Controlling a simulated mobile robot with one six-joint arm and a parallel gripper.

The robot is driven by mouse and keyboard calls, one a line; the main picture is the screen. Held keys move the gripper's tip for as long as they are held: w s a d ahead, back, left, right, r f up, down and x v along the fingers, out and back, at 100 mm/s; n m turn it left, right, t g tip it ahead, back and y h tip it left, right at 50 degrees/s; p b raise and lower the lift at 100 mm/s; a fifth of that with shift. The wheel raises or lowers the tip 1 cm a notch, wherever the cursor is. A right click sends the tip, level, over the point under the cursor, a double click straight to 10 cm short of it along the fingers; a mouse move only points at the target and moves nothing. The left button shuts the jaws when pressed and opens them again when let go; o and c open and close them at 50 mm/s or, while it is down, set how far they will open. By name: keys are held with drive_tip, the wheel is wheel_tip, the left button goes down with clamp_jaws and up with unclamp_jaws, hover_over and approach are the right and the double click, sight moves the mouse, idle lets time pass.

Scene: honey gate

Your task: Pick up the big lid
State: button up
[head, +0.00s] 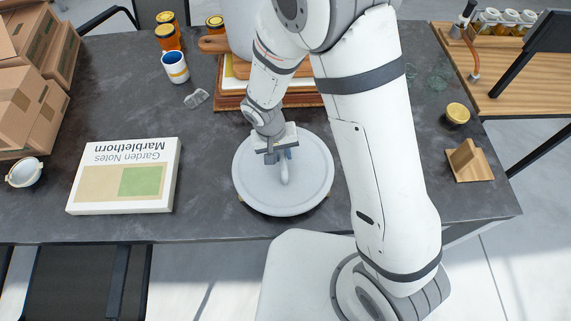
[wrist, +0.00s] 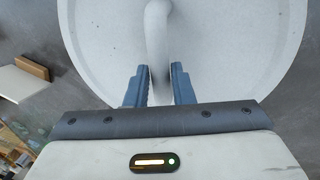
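The big lid (head: 255,187) is a round, pale grey disc with a raised bar handle (head: 284,172). It lies flat near the front edge of the dark table, with a little golden-brown showing under its rim. My gripper (head: 280,156) is over the lid's middle, pointing down. In the wrist view, the lid (wrist: 225,45) fills most of the upper picture. The two blue-grey fingers of my gripper (wrist: 159,72) stand apart on either side of the handle (wrist: 157,40). They look open; whether either finger touches the handle is hard to tell.
A white book (head: 125,180) lies left of the lid, with cardboard boxes (head: 25,100) beyond. Stacked boards (head: 232,101) lie just behind the lid. A blue-white cup (head: 175,68) and jars (head: 167,38) stand back left. A wooden stand (head: 467,160) is at right.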

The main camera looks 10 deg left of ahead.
sight(283, 154)
drive_tip(key=shift+d+f, duration=0.15)
drive_tip(key=shift+f, duration=0.7)
clamp_jaws()
drive_tip(key=shift+w+r, duration=0.1)
drive_tip(key=shift+r, duration=0.05)
wheel_tip(283, 154, up, 10)
drive_tip(key=shift+f+b, duration=0.1)
drive_tip(key=shift+b, duration=0.25)
